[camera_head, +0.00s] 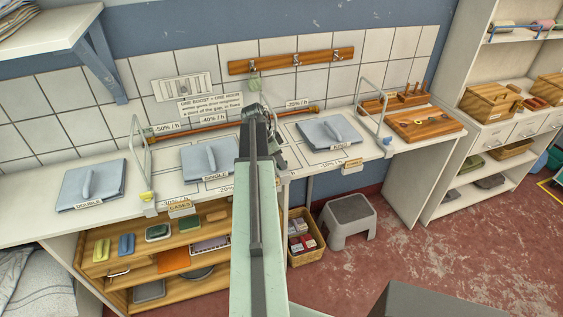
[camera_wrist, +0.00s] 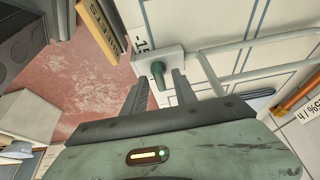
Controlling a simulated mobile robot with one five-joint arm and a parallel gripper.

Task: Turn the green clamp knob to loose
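The green clamp knob (camera_wrist: 158,73) sticks out of a white clamp block (camera_wrist: 172,60) at the worktop edge in the wrist view. My gripper (camera_wrist: 160,80) is open, with one dark finger on each side of the knob's near end in the picture. Gaps show between knob and fingers; I cannot tell how far the fingers reach along it. In the head view my arm covers the middle of the worktop and hides the green knob. My gripper end (camera_head: 264,125) is partly hidden there too.
A white wire frame (camera_wrist: 215,75) rises beside the clamp. Other frames carry a yellow knob (camera_head: 147,197) and a blue knob (camera_head: 387,141). Grey-blue pads (camera_head: 90,185) lie on the worktop (camera_head: 130,212). A grey stool (camera_head: 350,215) stands below.

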